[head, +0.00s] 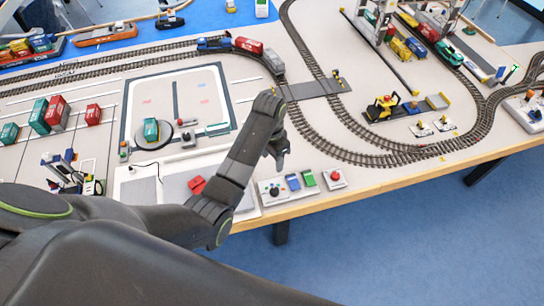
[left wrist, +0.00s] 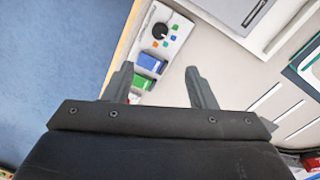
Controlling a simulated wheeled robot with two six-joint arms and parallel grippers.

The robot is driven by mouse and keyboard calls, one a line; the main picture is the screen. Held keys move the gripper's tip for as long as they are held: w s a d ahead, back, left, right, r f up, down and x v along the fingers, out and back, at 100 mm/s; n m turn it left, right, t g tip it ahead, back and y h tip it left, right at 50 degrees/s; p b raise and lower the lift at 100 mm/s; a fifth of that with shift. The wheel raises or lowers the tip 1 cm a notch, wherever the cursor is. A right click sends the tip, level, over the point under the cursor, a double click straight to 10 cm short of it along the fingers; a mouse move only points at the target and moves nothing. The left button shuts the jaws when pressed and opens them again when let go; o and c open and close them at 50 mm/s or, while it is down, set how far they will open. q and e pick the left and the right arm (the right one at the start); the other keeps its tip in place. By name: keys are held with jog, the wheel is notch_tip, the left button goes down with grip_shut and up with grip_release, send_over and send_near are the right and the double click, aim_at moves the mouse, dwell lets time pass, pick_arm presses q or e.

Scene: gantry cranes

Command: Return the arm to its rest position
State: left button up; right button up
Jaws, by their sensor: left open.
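My left arm reaches in over the table in the head view. Its gripper (head: 279,158) hangs above the front part of the table, near the control panel (head: 271,196). In the left wrist view the two dark fingers of my left gripper (left wrist: 158,70) stand apart with no object held between them. Beyond the fingertips lies the panel with its black knob (left wrist: 160,31) and a blue block (left wrist: 149,62). A green block (left wrist: 140,80) shows between the fingers. My right gripper is not in view.
The model table carries curved railway tracks (head: 345,140). A yellow excavator (head: 383,107) stands right of my gripper. Teal and red containers (head: 54,112) stand at the left. A red button box (head: 335,178) sits near the front edge. Blue floor (head: 400,240) lies beyond the edge.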

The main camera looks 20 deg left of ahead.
pick_arm(q)
jog(key=shift+f, duration=0.1)
jog(key=s+a+n+t+y, duration=0.1)
jog(key=s+a+n, duration=0.1)
jog(key=s+a, duration=0.35)
jog(key=s+a+f+n+t, duration=0.1)
jog(key=s+a+n, duration=0.1)
jog(key=s, duration=0.7)
jog(key=s+a+n+t+y, duration=0.1)
jog(key=s+a+n, duration=0.1)
jog(key=s+a, duration=0.35)
jog(key=s+r+n+t, duration=0.1)
jog(key=s+r, duration=0.4)
jog(key=s, duration=0.5)
notch_tip(320, 180, down, 32)
jog(key=a+g+b, duration=0.1)
jog(key=a+b, duration=0.2)
jog(key=b, duration=0.4)
jog(key=s+d+f+b, duration=0.1)
jog(key=s+f+b, duration=0.1)
jog(key=s+f, duration=0.5)
jog(key=s+d+f+g+b, duration=0.1)
jog(key=s+f+b, duration=0.2)
jog(key=s+f, duration=0.5)
notch_tip(320, 180, down, 6)
jog(key=shift+f+b, duration=0.1)
jog(key=shift+b, duration=0.25)
